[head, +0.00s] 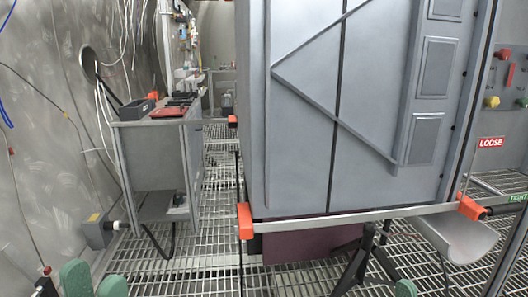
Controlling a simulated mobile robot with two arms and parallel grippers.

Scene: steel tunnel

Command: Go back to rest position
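My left gripper (95,281) shows at the bottom left edge as two green rounded fingertips with a narrow gap between them. It looks open, and nothing shows between the tips. One green fingertip of my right gripper (405,288) shows at the bottom edge, right of the middle. The rest of that gripper is out of the picture, so its opening does not show. Neither gripper is seen touching anything.
A large grey cabinet (300,100) with orange-cornered edging (350,216) fills the centre. A grey workbench (150,160) stands left by the metal wall (40,120) with hanging cables. A valve panel (505,100) is at right. Grated floor (215,190) lies open between bench and cabinet.

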